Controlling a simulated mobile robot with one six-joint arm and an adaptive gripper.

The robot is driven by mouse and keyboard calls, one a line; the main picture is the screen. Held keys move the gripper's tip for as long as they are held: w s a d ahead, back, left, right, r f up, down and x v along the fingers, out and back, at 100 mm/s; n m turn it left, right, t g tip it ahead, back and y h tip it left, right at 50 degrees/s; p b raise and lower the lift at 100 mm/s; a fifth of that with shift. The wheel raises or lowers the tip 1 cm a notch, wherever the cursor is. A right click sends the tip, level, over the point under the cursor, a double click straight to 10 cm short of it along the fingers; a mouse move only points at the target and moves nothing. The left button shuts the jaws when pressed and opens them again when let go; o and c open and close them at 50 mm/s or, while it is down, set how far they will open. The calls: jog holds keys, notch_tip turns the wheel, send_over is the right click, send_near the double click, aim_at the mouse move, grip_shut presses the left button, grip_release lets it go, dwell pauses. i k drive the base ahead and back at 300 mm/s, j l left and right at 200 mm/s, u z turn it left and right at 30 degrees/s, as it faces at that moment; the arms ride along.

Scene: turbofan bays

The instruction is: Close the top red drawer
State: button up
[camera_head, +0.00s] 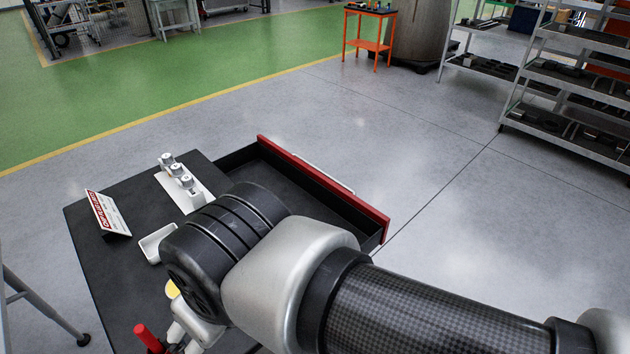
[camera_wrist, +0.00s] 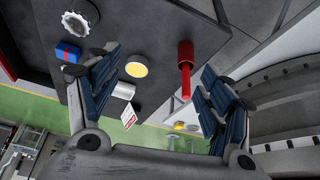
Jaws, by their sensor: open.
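The top red drawer (camera_head: 322,181) is pulled out from the black-topped cabinet (camera_head: 105,260) in the head view. Its red front carries a pale handle strip (camera_head: 325,178), and its dark inside looks empty where it shows. My arm covers the drawer's near part. My gripper (camera_wrist: 160,75) is open in the wrist view, with nothing between its fingers. It is over the cabinet-top side, apart from the drawer front.
On the cabinet top are a white plate with metal fittings (camera_head: 183,187), a sign (camera_head: 107,213), a white tray (camera_head: 157,243) and a red-handled tool (camera_head: 148,338). The wrist view shows a yellow disc (camera_wrist: 136,70) and blue-red box (camera_wrist: 68,52). Floor beyond the drawer is clear.

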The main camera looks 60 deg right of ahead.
aim_at(308, 191)
jog(key=k+l, duration=0.1)
jog(key=l, duration=0.3)
jog(key=k+l+u, duration=0.15)
jog(key=l, duration=0.25)
jog(key=k+l, duration=0.1)
jog(key=l, duration=0.3)
jog(key=k+l+u, duration=0.1)
jog(key=l, duration=0.3)
jog(key=k+l+u, duration=0.1)
jog(key=l, duration=0.3)
jog(key=k+l, duration=0.25)
jog(key=i+l, duration=0.1)
jog(key=l, duration=0.3)
jog(key=i+l+u, duration=0.1)
jog(key=l, duration=0.35)
jog(key=i+l+u, duration=0.1)
jog(key=l, duration=0.35)
jog(key=i+l, duration=0.15)
jog(key=l, duration=0.25)
jog(key=k+j+u, duration=0.2)
jog(key=k+j, duration=0.3)
